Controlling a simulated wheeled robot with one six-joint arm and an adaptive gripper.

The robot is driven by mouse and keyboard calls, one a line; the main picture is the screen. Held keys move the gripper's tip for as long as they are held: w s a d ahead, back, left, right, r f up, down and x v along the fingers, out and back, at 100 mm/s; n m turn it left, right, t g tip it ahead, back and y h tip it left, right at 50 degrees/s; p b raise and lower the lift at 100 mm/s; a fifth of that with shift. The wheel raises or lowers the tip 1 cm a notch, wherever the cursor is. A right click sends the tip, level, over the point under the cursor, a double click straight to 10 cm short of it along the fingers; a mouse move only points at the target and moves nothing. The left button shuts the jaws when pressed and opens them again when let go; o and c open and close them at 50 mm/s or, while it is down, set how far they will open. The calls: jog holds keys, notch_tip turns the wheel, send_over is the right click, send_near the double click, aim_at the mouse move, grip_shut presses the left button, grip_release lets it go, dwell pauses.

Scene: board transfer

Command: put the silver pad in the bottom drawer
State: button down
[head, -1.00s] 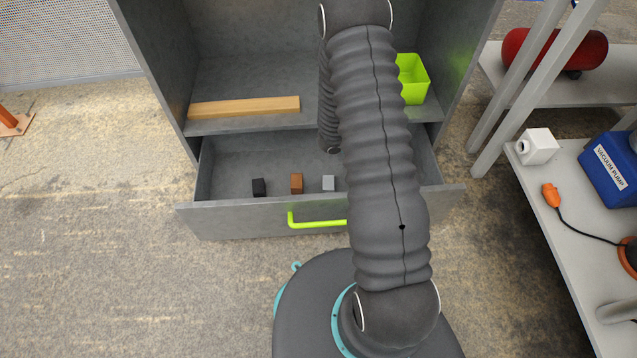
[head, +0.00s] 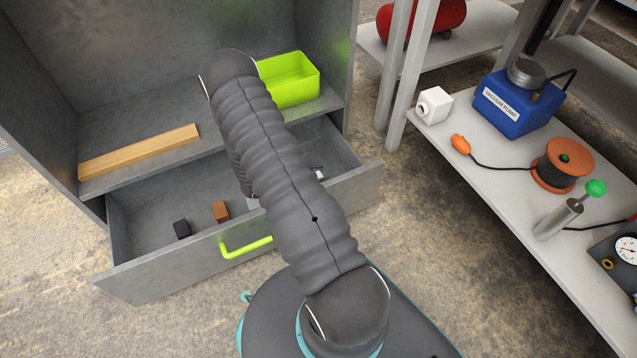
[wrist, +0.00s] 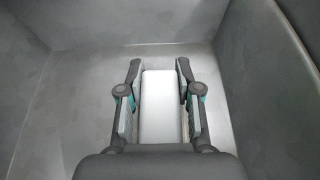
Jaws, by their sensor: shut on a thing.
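The silver pad (wrist: 160,108) is a pale, smooth, long block in the wrist view. My gripper (wrist: 159,72) is shut on it, with one finger along each side. Grey walls and a grey floor surround them, matching the inside of the bottom drawer. I cannot tell whether the pad touches the floor. In the head view the bottom drawer (head: 150,272) is pulled open, with a lime-green handle (head: 246,248). A small pale and dark piece, seemingly the gripper end, shows over the drawer's right part; my arm hides most of it.
A black cube (head: 182,229), a brown cube (head: 221,211) and a partly hidden silver cube (head: 252,203) lie in the drawer. The shelf above holds a wooden bar (head: 140,152) and a lime-green bin (head: 290,80). A bench (head: 500,185) with equipment stands at the right.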

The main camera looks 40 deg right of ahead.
jog(key=shift+f+b, duration=0.3)
jog(key=shift+f, duration=1.4)
jog(key=shift+f, duration=0.2)
jog(key=c, duration=0.8)
grip_release()
jog(key=shift+r, duration=0.1)
